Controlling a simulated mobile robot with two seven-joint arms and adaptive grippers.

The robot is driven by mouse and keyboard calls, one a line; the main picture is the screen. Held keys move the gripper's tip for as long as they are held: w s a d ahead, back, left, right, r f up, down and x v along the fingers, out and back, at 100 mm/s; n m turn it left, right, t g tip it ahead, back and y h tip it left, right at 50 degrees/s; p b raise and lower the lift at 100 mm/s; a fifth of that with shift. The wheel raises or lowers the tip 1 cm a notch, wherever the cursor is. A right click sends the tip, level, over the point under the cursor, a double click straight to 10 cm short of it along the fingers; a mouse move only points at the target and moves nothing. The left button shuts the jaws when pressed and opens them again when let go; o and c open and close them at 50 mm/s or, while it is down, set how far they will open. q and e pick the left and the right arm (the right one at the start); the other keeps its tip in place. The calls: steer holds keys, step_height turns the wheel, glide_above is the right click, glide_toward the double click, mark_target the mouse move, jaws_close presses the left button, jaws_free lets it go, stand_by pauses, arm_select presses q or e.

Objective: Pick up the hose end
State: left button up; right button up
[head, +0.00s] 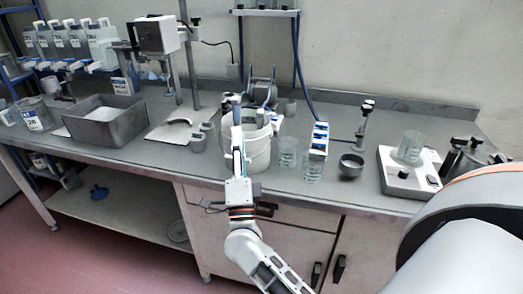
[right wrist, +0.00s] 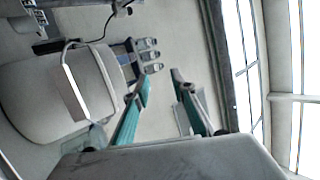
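A blue hose (head: 297,48) hangs down the wall from a small shelf and runs to the bench behind a blue-and-white rack. I cannot make out its free end. My right gripper (head: 238,135) is in front of the left side of a white bucket (head: 259,158), fingers pointing up and away. In the right wrist view its two teal fingers (right wrist: 160,80) are apart with nothing between them. A large pale rounded container (right wrist: 45,95) lies left of them there. My left gripper is not in view.
The blue-and-white rack (head: 318,140), glass beakers (head: 287,150) and a dark metal cup (head: 350,166) stand right of the bucket. A grey tub (head: 107,130) is left. A white device (head: 398,178) sits further right. The bench's back edge is mostly clear.

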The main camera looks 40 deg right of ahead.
steer(key=d+r+m+g+h, duration=0.4)
steer(key=m+g+h, duration=0.15)
steer(key=m, duration=0.35)
steer(key=m+g+y+b, duration=0.1)
steer(key=m+g+y, duration=0.5)
steer(key=m+g, duration=0.85)
glide_toward(257, 118)
step_height(257, 118, down, 2)
steer(key=s+d+m+t, duration=0.2)
steer(key=m+t, duration=0.1)
steer(key=b+x, duration=0.2)
steer(key=x, duration=0.4)
steer(key=shift+w+d+b, duration=0.2)
steer(key=shift+w+b, duration=0.1)
steer(key=shift+b, duration=0.05)
steer(key=shift+w+d+h, duration=0.15)
steer(key=shift+d+h, duration=0.1)
jaws_close()
